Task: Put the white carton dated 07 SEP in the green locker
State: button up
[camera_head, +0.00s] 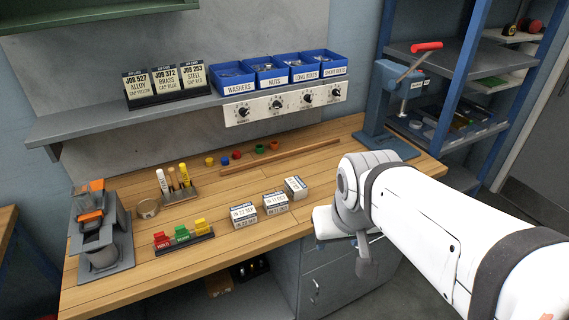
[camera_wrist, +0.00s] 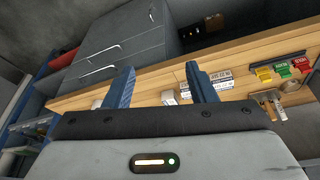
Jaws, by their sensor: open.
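Three small white cartons with dark printed labels stand on the wooden bench: a left carton (camera_head: 243,215), a middle carton (camera_head: 275,203) and a right carton (camera_head: 296,187). The dates are too small to read surely, so I cannot tell which says 07 SEP. In the wrist view, white cartons (camera_wrist: 219,79) show beyond my right finger, partly hidden by it. My gripper (camera_wrist: 160,67) is open, with nothing between its two blue fingers. My white arm reaches in from the right, its end near the bench's front edge, right of the cartons. No green locker is in view.
The wooden bench (camera_head: 330,148) holds a tray with red, green and yellow blocks (camera_head: 183,238), a marker stand (camera_head: 178,190) and a blue press (camera_head: 385,135). Blue bins (camera_head: 270,75) line the shelf above. Grey drawers (camera_wrist: 125,50) sit below the bench.

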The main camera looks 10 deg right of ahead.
jog(key=shift+o, duration=0.4)
jog(key=w+d+f+t, duration=0.2)
jog(key=w+f, duration=0.1)
jog(key=w, duration=0.6)
jog(key=w+d+f+n+t+h+b, duration=0.1)
jog(key=w+d+f+t, duration=0.1)
jog(key=w, duration=0.7)
jog(key=shift+w+d+f+t, duration=0.35)
jog(key=shift+d+f+t, duration=0.1)
jog(key=shift+f, duration=0.4)
jog(key=n+t+y+b, duration=0.2)
jog(key=n+t+y, duration=0.1)
jog(key=t+y, duration=0.15)
send_near(297, 184)
jog(key=shift+w+d+f+g, duration=0.3)
jog(key=shift+w+d+f, duration=0.15)
jog(key=shift+d, duration=0.1)
jog(key=shift+w+a+f+y, duration=0.25)
jog(key=shift+a+f+y, duration=0.1)
jog(key=shift+y, duration=0.1)
jog(key=p+x, duration=0.1)
jog(key=x, duration=0.4)
jog(key=p+x, duration=0.1)
jog(key=x, duration=0.1)
jog(key=shift+w+a+r+p, duration=0.25)
jog(key=shift+w+r+p, duration=0.05)
jog(key=shift+p, duration=0.05)
jog(key=c, duration=1)
jog(key=shift+r, duration=0.15)
jog(key=shift+c, duration=0.8)
